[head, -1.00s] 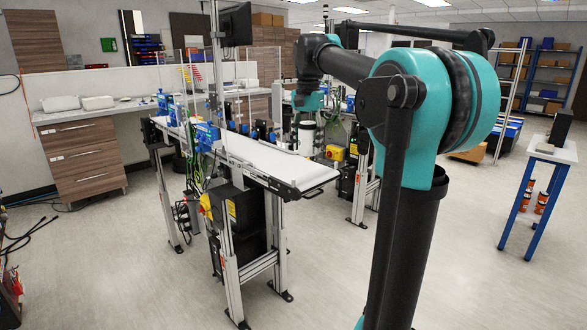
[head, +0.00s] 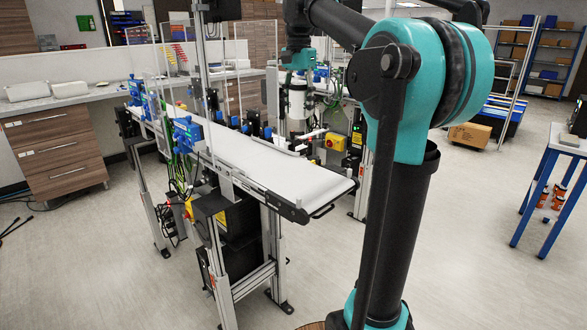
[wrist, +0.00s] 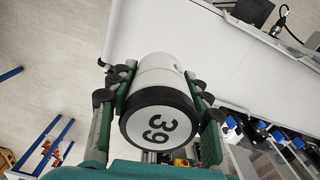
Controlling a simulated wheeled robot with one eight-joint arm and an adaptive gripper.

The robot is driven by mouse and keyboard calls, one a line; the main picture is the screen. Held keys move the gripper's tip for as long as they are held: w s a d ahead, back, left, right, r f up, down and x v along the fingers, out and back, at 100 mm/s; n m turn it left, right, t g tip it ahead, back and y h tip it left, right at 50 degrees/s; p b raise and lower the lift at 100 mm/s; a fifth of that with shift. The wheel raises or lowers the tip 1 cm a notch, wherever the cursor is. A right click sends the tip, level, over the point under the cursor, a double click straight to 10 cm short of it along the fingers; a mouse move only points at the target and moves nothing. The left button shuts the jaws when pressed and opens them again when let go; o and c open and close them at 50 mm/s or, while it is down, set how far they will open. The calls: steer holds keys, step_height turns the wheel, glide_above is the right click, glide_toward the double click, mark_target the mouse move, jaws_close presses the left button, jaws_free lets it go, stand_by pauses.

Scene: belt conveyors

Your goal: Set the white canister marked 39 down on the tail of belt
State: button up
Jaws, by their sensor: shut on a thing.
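The white canister marked 39 (wrist: 158,122) is in my gripper (wrist: 157,92), between the two green fingers in the wrist view. Its black-rimmed end with the number faces the wrist camera. In the head view the canister (head: 297,103) hangs below my gripper (head: 298,84), beyond the conveyor. My gripper is shut on it. The white belt (head: 287,172) runs from the back left to a near end with a dark end bracket (head: 300,213). In the wrist view a white conveyor surface (wrist: 205,45) lies below and to the upper right of the canister.
Blue sensor units (head: 187,133) and clear upright panels line the belt's far part. A second conveyor stand with a yellow box (head: 335,141) stands behind it. A blue-legged table (head: 540,185) is at right. The belt's near half is bare.

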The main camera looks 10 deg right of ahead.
steer(key=shift+w+f, duration=0.55)
steer(key=shift+f, duration=0.05)
glide_above(297, 177)
step_height(297, 177, down, 14)
steer(key=shift+s+f, duration=0.1)
steer(key=shift+f, duration=2.3)
steer(key=shift+f, duration=0.15)
steer(key=o, duration=1.3)
step_height(297, 177, up, 12)
steer(key=shift+r, duration=0.2)
